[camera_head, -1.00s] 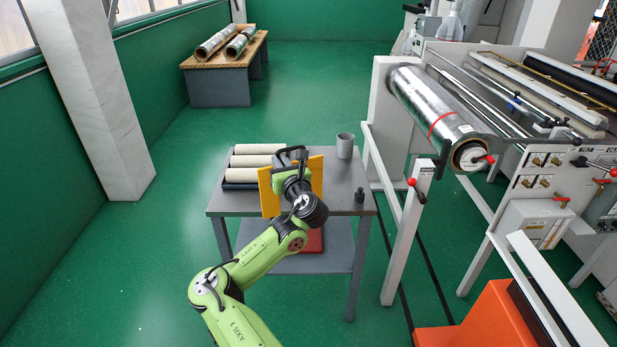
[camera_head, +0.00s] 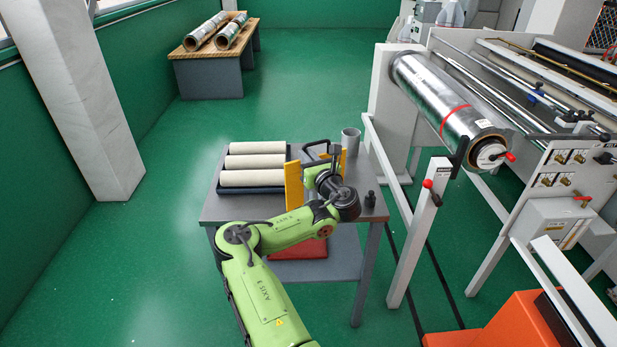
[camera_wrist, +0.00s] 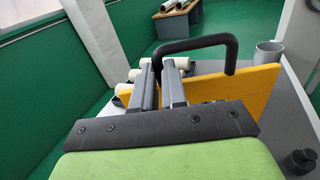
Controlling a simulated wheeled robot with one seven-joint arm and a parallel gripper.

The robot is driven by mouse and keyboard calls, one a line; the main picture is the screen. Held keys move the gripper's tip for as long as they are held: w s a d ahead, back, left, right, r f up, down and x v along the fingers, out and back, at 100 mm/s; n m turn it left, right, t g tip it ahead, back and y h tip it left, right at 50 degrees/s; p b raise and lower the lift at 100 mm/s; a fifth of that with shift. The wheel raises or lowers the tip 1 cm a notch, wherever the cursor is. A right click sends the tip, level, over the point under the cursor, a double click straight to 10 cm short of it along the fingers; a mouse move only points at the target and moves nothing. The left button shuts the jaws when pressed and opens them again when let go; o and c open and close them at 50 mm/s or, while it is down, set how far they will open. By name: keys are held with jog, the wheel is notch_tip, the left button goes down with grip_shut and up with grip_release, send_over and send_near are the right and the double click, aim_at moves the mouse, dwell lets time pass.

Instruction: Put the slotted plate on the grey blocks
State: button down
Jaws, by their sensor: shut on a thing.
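The slotted plate is an upright yellow-orange plate (camera_head: 293,186) with a black loop handle (camera_wrist: 232,50). In the head view it is above the right half of the grey table, partly hidden by my gripper (camera_head: 322,163). In the wrist view the plate (camera_wrist: 252,88) lies beyond and to the right of my fingers. My gripper (camera_wrist: 159,66) is shut on the plate's handle, near its left end. The plate's lower edge is hidden, so I cannot tell if it touches the table. I cannot make out the grey blocks.
The grey table (camera_head: 235,208) holds a dark tray (camera_head: 222,189) of cream rolls at left, a grey cup (camera_head: 350,141) at the back right and a small black object (camera_head: 370,199) at right. A red item (camera_head: 300,250) lies on the lower shelf. A roller machine (camera_head: 450,105) stands at right.

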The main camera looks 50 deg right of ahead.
jog(key=shift+f+b, duration=0.6)
jog(key=shift+f, duration=1.25)
jog(key=shift+f, duration=0.15)
jog(key=c, duration=1.5)
grip_release()
jog(key=shift+c, duration=0.2)
jog(key=o, duration=0.4)
